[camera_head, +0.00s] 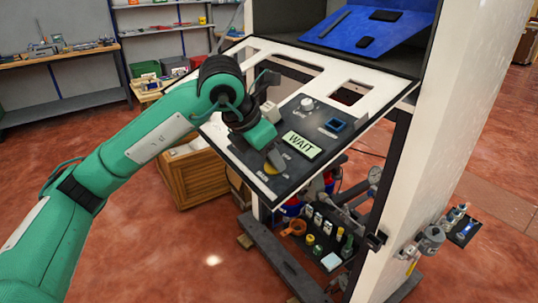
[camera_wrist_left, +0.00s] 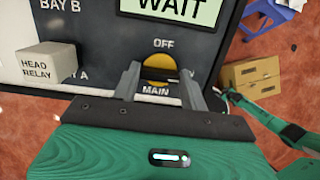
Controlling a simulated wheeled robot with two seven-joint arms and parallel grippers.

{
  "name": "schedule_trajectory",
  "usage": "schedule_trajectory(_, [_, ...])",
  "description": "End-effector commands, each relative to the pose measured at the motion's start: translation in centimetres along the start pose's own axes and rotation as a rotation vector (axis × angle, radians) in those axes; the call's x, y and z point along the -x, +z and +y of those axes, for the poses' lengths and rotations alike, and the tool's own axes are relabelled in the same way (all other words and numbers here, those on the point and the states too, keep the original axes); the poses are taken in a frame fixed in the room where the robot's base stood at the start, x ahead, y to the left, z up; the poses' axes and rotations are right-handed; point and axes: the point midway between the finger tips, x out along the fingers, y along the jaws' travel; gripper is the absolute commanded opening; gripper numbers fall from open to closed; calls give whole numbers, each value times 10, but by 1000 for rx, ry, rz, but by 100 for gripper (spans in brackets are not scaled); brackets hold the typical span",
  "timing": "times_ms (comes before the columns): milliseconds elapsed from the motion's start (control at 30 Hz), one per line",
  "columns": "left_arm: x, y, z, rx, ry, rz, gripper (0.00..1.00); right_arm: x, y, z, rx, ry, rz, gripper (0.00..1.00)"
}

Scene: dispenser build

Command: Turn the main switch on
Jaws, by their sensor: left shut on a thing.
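The main switch (camera_wrist_left: 160,68) is a yellow disc on the dark control panel, with "OFF" printed above it and "MAIN" below, in the left wrist view. My left gripper (camera_wrist_left: 160,84) has its two fingers on either side of a dark bar across the disc and is shut on it. In the head view the left gripper (camera_head: 271,156) reaches down to the yellow switch (camera_head: 270,169) at the panel's lower edge and hides part of it. The display (camera_head: 301,145) reads "WAIT". My right gripper is not in view.
A pale block marked "HEAD RELAY" (camera_wrist_left: 46,66) sits left of the switch. A white knob (camera_head: 307,103) and a blue-framed socket (camera_head: 336,125) are higher on the panel. A wooden crate (camera_head: 192,178) stands behind. Tools and bottles sit on a low shelf beneath.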

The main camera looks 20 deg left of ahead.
Motion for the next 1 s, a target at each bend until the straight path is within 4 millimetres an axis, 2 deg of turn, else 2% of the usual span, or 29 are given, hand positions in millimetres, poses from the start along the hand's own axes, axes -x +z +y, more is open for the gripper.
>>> schedule_trajectory(100, [0,0,0,-1,1,0,21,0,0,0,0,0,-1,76])
schedule_trajectory(133, [0,0,0,-1,1,0,46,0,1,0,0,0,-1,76])
schedule_trajectory(233, [0,0,0,-1,1,0,65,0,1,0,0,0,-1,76])
schedule_trajectory(533, [1,0,0,0,1,-1,65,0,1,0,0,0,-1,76])
schedule_trajectory(667, [11,0,0,0,1,-3,65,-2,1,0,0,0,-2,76])
schedule_trajectory(767, [28,0,0,0,3,-5,65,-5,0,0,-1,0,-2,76])
schedule_trajectory(1000, [84,0,0,-1,4,-5,65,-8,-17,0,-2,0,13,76])
